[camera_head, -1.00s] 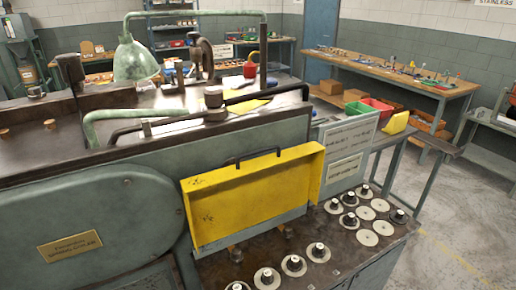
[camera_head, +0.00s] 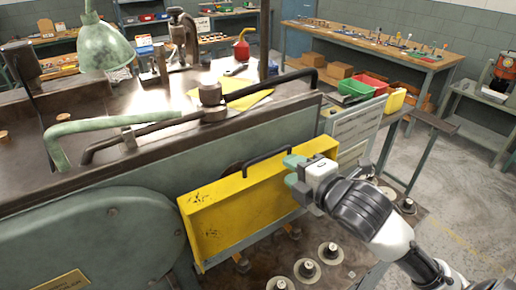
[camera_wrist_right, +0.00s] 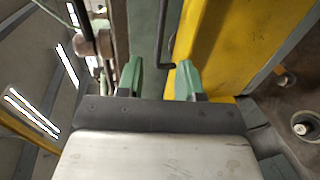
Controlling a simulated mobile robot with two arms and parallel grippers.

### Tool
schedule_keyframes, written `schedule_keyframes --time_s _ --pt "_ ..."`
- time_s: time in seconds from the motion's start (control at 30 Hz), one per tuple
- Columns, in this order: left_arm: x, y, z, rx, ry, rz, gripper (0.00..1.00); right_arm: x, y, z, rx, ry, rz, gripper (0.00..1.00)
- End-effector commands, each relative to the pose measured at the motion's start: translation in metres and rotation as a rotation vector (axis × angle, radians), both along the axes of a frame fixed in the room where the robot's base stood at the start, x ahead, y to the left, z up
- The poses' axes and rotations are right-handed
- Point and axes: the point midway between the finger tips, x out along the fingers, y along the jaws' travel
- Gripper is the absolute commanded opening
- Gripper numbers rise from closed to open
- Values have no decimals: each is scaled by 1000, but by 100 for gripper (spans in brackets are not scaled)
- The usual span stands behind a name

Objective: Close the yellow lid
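The yellow lid (camera_head: 235,214) hangs tilted on the front of the green machine, its shallow inner side facing me. A dark bar handle (camera_head: 268,158) stands along its top edge. The yellow lid (camera_wrist_right: 215,45) is on the right there, and the dark handle (camera_wrist_right: 164,35) lies just ahead of the gap. My left gripper is not in view.
A curved green pipe (camera_head: 90,125) and a dark bar (camera_head: 160,128) run along the machine top. A green lamp (camera_head: 102,45) hangs at upper left. Round discs with knobs (camera_head: 329,253) stand on the low bench below the lid. Red and green bins (camera_head: 369,86) stand behind.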

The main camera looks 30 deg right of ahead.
Motion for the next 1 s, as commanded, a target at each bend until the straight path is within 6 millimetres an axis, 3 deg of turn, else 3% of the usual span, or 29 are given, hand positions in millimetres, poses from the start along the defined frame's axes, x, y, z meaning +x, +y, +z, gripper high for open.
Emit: schedule_keyframes --time_s 0.23,0.3,0.43,0.67,1.0 --pt "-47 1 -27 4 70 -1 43 24 3 -10 3 -3 -2 36" --pt "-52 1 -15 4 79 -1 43 39 5 -6 8 4 -4 36" --pt "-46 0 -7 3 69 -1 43 64 8 -12 8 4 -4 36" --pt "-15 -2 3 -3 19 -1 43 94 13 -21 5 5 -2 36" --pt "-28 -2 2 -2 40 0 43 102 14 -24 3 3 -2 36"
